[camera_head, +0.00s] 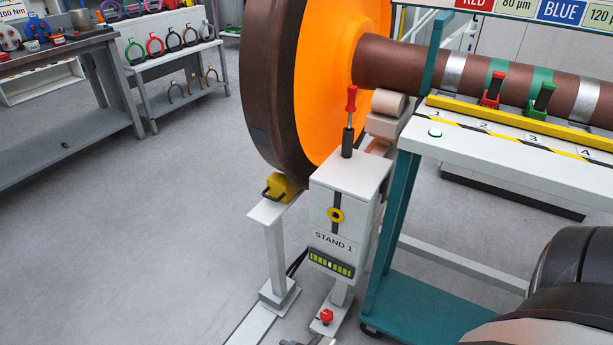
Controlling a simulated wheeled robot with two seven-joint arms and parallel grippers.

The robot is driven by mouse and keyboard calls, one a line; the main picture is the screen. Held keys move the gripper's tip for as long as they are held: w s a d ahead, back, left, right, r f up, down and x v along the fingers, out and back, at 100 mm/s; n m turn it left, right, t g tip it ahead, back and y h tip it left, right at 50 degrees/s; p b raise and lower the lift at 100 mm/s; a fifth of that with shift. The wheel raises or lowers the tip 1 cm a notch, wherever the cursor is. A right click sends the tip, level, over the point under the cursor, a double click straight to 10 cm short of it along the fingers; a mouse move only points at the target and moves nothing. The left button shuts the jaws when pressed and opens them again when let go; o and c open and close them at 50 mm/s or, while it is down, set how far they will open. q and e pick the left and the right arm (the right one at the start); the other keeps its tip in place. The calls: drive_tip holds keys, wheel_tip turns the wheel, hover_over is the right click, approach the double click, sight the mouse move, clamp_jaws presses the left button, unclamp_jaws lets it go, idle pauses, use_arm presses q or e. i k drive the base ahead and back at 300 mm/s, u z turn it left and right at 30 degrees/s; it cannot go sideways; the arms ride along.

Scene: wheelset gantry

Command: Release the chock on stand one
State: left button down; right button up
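Stand one (345,195) is a white box on a post, labelled STAND 1, in the middle of the head view. A lever with a red grip (351,100) stands upright on its top. A yellow chock (281,187) with a dark handle sits on a grey post left of the stand, against the lower edge of the big wheel (322,75). Whether it touches the wheel is hard to tell. Neither of my grippers can be made out.
A red knob (326,316) is at the stand's foot. A grey bench (75,95) and rack of rings stand back left. The left floor is clear.

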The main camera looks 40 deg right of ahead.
sight(278, 188)
drive_tip(key=z, duration=0.85)
drive_tip(key=i, duration=0.75)
drive_tip(key=z, duration=0.8)
drive_tip(key=i, duration=0.5)
drive_tip(key=u, duration=0.05)
